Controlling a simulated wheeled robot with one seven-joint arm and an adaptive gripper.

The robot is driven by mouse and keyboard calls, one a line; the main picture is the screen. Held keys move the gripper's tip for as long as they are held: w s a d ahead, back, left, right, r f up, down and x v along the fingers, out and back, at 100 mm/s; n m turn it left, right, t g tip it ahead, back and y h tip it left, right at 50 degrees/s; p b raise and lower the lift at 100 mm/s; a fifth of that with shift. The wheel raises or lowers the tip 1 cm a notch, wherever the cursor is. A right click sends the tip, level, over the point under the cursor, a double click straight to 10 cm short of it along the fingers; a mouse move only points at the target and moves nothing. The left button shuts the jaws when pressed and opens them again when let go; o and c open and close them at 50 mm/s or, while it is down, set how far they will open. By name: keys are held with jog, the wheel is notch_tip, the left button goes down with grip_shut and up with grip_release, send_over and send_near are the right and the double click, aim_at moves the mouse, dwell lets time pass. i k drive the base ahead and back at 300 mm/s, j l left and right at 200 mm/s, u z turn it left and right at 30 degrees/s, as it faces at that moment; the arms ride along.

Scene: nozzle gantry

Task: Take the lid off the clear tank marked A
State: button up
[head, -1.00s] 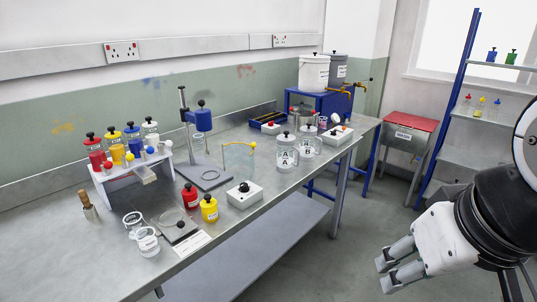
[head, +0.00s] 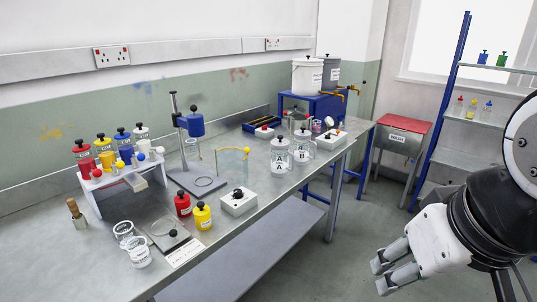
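The clear tank marked A (head: 279,165) stands upright on the grey bench, towards its far right part. Its lid (head: 280,144), with a black knob, sits on top of it. A similar clear tank marked B (head: 302,155) stands close beside it, to the right and behind. My gripper (head: 379,275) is at the lower right, in front of the bench and well apart from the tank. Its two fingers point left with a gap between them, and nothing shows in it.
A white box with a black knob (head: 238,202) and a yellow-tipped wire frame (head: 232,160) stand left of the tank. A white switch box (head: 331,138) is to its right. Bottles, jars and a stand (head: 195,125) fill the left. The floor before the bench looks clear.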

aim_at(280, 142)
jog(key=i+l+u, duration=0.45)
jog(key=i+l, duration=0.35)
jog(key=i, duration=0.35)
jog(key=i+l+u, duration=0.45)
jog(key=i+l, duration=0.5)
jog(key=l, duration=0.25)
